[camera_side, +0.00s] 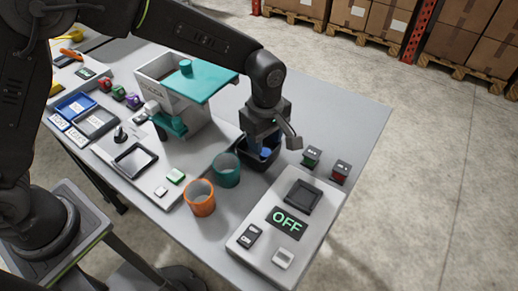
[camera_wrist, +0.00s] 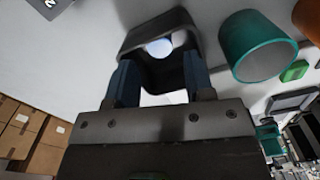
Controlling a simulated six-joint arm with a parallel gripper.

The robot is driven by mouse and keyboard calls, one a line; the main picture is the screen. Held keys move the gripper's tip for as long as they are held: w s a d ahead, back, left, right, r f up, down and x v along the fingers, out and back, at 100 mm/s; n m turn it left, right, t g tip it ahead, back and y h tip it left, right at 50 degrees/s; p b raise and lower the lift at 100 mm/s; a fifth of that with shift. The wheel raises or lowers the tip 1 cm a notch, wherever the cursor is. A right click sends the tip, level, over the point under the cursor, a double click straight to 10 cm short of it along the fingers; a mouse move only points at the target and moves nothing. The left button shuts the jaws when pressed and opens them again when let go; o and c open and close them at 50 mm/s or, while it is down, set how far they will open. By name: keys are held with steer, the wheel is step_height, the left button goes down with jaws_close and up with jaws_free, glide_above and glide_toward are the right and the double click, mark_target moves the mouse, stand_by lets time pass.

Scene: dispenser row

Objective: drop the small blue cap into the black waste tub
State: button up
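The black waste tub (camera_side: 250,161) stands on the table beside the teal cup, directly under my gripper (camera_side: 278,141). In the wrist view the tub (camera_wrist: 158,18) lies just beyond the fingertips. The small blue cap (camera_wrist: 158,48) shows as a pale blue round shape inside the tub; in the side view a bit of blue (camera_side: 266,152) shows there too. My gripper (camera_wrist: 160,70) has its two fingers wide apart, with nothing touching them that I can see. The cap's lower side is hidden.
A teal cup (camera_side: 226,170) and an orange cup (camera_side: 199,198) stand close to the tub. A white panel reading OFF (camera_side: 262,240) is in front. Two small dark blocks (camera_side: 311,157) stand to the right. A teal-topped dispenser (camera_side: 185,97) stands behind on the left.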

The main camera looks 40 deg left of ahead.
steer(key=shift+o, duration=0.7)
steer(key=shift+r, duration=0.1)
step_height(320, 180, up, 14)
steer(key=s+a+r+m+t, duration=0.5)
steer(key=s+a+m, duration=0.5)
steer(key=s+a, duration=0.5)
steer(key=s+a+f+m, duration=0.2)
steer(key=s+a+m, duration=0.2)
steer(key=s+m, duration=0.1)
steer(key=shift+s+f+t, duration=0.25)
steer(key=shift+s+t, duration=0.05)
steer(key=shift+s, duration=0.35)
